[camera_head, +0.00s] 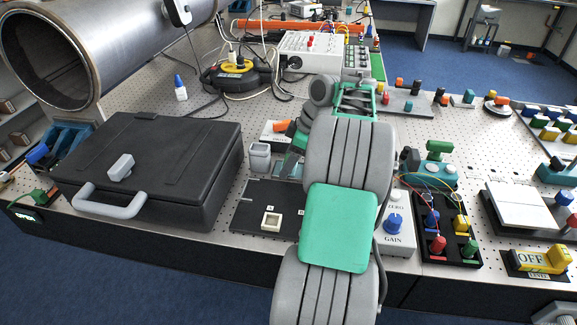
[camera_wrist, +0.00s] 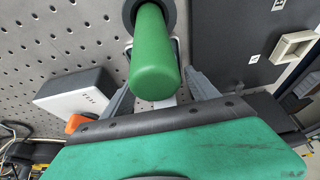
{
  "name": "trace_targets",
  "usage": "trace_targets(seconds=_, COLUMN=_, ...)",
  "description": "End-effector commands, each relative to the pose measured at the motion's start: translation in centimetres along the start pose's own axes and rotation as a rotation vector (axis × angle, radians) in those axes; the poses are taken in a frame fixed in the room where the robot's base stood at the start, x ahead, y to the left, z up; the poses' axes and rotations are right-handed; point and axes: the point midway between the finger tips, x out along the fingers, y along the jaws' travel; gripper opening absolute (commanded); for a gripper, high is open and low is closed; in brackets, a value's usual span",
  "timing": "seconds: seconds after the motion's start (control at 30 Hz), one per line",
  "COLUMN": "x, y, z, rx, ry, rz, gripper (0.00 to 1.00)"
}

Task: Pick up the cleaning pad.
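I cannot make out for sure which thing is the cleaning pad. My gripper (camera_wrist: 157,72) points down over the pegboard table, its two grey fingers apart on either side of a green cylinder (camera_wrist: 155,65). The cylinder has a dark ring at its far end and hides what lies behind it. A sliver of something white shows below it, too small to name. In the head view my gripper (camera_head: 290,165) is low, close to the right side of a small grey cup (camera_head: 260,158); my arm hides part of this area.
A white box (camera_wrist: 75,95) with an orange part lies left in the wrist view. A black panel (camera_head: 240,212) with a pale square frame (camera_head: 271,221) lies at the front. A black case (camera_head: 150,165) stands left; the gain box (camera_head: 396,230) stands right.

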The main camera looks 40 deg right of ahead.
Motion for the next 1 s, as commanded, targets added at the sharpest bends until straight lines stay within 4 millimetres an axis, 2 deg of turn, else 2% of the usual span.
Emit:
trace_targets(seconds=0.07, x=0.00, y=0.00, z=0.00, rx=0.000, ry=0.000, rz=0.000, gripper=0.61)
trace_targets(seconds=0.7, x=-0.02, y=0.00, z=-0.01, rx=0.000, ry=0.000, rz=0.000, gripper=0.09)
trace_targets(seconds=0.87, x=-0.08, y=0.01, z=-0.03, rx=0.000, ry=0.000, rz=0.000, gripper=0.08)
trace_targets(seconds=1.0, x=-0.85, y=0.05, z=-0.33, rx=-0.001, ry=0.000, rz=0.001, gripper=0.08)
